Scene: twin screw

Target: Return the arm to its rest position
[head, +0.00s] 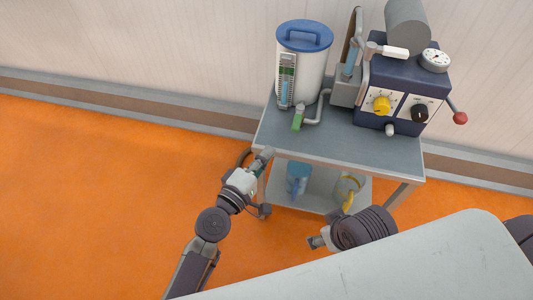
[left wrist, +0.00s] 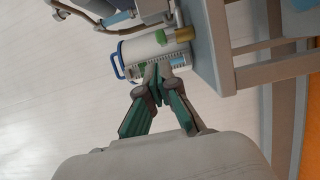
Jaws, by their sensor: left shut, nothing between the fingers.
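My left gripper (head: 264,158) is in front of the cart's left front corner, its fingers pointing up toward the tabletop. In the left wrist view its green and grey fingers (left wrist: 157,84) come together at the tips, with nothing between them. In that view the white canister with its blue handle lies behind the fingertips. Whether the fingers touch the cart cannot be told. In the head view, a dark ribbed arm part (head: 365,228) shows at the lower right.
A grey cart (head: 340,148) holds a white canister (head: 301,75) with a blue lid and a green valve, and a dark blue machine (head: 402,85) with a red-knobbed lever. A blue cup (head: 298,177) and a yellow-handled jug (head: 348,187) stand on its lower shelf. Orange floor (head: 100,200) at left is clear.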

